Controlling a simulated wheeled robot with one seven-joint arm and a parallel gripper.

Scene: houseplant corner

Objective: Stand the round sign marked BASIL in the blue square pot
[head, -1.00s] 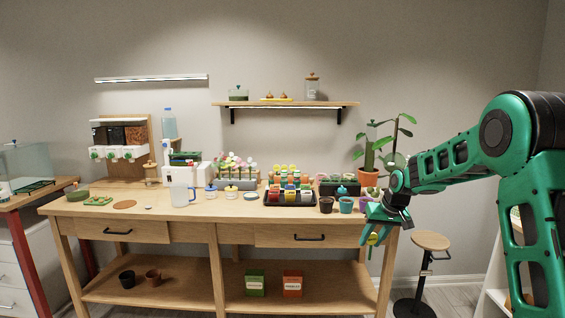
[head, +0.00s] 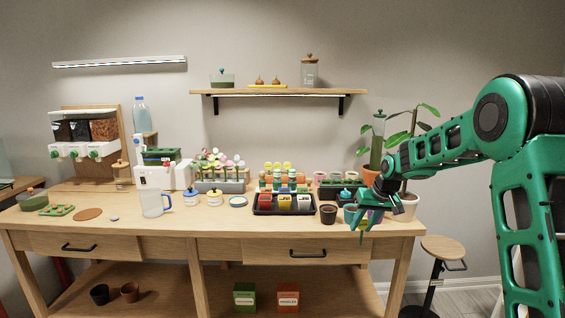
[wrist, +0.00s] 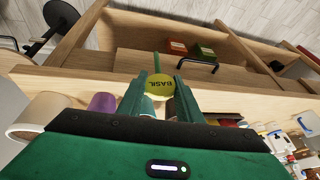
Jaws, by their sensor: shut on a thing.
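My gripper (head: 362,226) is shut on the round sign in front of the right end of the bench. The sign is yellow-green and reads BASIL in the wrist view (wrist: 160,88), between my two fingers (wrist: 160,77). A thin green stem runs from it, away from my palm. In the head view the sign (head: 366,223) is small and partly hidden by my fingers.
A dark round pot (head: 328,214) stands between the tray and my gripper. A teal pot (head: 350,214) and a purple pot (wrist: 102,103) are close by my gripper. Tall plants stand behind it. A pitcher (head: 153,203) and several jars stand to the left. A shelf (head: 280,92) hangs above.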

